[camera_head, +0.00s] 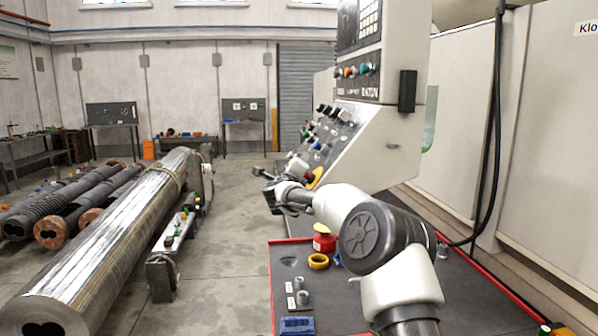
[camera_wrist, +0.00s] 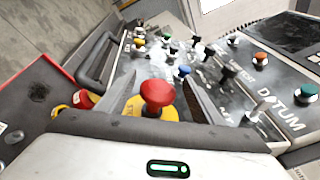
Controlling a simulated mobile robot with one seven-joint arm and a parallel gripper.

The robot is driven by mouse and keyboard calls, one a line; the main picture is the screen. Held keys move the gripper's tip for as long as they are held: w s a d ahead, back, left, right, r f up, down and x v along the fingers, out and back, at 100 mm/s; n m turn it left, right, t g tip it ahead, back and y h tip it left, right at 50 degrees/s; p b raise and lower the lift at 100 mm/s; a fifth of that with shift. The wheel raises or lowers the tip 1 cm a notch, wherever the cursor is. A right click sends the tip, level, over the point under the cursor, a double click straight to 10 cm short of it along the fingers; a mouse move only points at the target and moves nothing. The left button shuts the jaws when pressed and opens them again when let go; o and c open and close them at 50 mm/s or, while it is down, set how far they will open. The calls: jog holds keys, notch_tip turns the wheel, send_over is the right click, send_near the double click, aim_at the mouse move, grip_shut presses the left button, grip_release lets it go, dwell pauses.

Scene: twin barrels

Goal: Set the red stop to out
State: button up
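The red stop is a red mushroom button (camera_wrist: 158,92) on a yellow base, in the lower middle of the wrist view. My gripper (camera_wrist: 161,77) is open, with one grey finger on each side of the button in that picture. I cannot tell whether either finger touches it. In the head view, my gripper (camera_head: 272,192) is in front of the sloped control panel. A yellow patch (camera_head: 315,178), probably the stop's base, shows just behind my wrist, and its red cap is not clear there. Whether the button is in or out cannot be told.
The panel (camera_head: 330,140) carries several knobs and buttons close by. A red-edged cart (camera_head: 350,305) below holds a red-and-yellow item (camera_head: 324,238), a yellow ring (camera_head: 318,261) and small metal parts. Long steel barrels (camera_head: 110,240) lie at left.

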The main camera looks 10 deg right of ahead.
jog(key=shift+d+f, duration=0.1)
jog(key=shift+d, duration=0.05)
jog(key=shift+s, duration=0.2)
jog(key=b+v, duration=0.4)
jog(key=v, duration=1.3)
